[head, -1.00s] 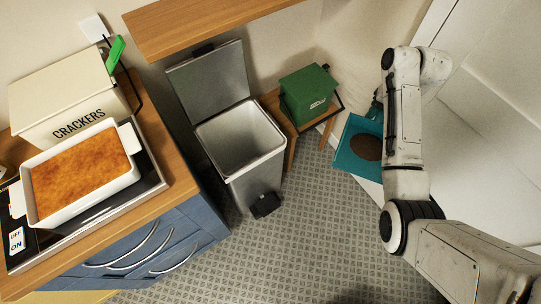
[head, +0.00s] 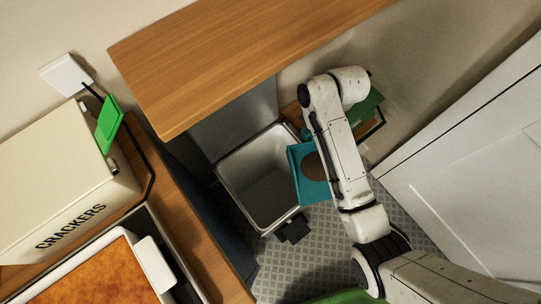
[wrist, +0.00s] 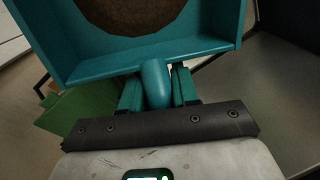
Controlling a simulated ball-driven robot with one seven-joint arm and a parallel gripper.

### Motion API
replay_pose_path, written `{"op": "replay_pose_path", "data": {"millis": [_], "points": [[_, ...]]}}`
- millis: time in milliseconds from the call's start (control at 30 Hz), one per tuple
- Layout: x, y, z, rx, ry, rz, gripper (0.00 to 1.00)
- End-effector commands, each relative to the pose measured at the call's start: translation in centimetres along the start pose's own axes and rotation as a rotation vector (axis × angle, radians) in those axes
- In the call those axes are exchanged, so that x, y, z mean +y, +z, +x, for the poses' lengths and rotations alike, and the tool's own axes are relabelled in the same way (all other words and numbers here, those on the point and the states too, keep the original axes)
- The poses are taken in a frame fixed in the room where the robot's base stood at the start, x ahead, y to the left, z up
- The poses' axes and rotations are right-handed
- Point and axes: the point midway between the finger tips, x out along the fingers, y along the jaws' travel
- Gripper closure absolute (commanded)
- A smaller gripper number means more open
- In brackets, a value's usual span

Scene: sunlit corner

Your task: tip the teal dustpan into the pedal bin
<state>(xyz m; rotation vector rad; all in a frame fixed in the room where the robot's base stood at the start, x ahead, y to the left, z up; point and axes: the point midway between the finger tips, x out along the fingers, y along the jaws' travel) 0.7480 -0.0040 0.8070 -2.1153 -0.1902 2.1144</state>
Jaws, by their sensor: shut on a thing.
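The teal dustpan (head: 307,190) is at the right rim of the open pedal bin (head: 229,179) in the head view, with a round brown heap (head: 314,166) in it. The bin's inside shows empty, and its lid (head: 236,125) stands raised behind it. In the wrist view my gripper (wrist: 158,88) is shut on the handle of the dustpan (wrist: 157,82), and the brown heap (wrist: 128,14) lies in the pan.
A wooden shelf (head: 240,55) overhangs the bin's lid. A green box (head: 366,106) sits on a small stand behind my arm. The cracker box (head: 60,190) and a baking dish (head: 152,264) are on the left counter. A white door (head: 470,180) is at the right.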

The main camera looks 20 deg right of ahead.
Motion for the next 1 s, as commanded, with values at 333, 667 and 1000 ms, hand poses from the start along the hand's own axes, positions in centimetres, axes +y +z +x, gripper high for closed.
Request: {"op": "replay_pose_path", "data": {"millis": [333, 667, 1000], "points": [[-0.4, 0.2, 0.2, -0.002, -0.001, -0.014, 1.00], [1.1, 4.2, 1.5, 0.057, -0.035, 0.430, 1.00], [3.7, 9.7, 5.3, 0.174, -0.092, 1.153, 1.00]]}}
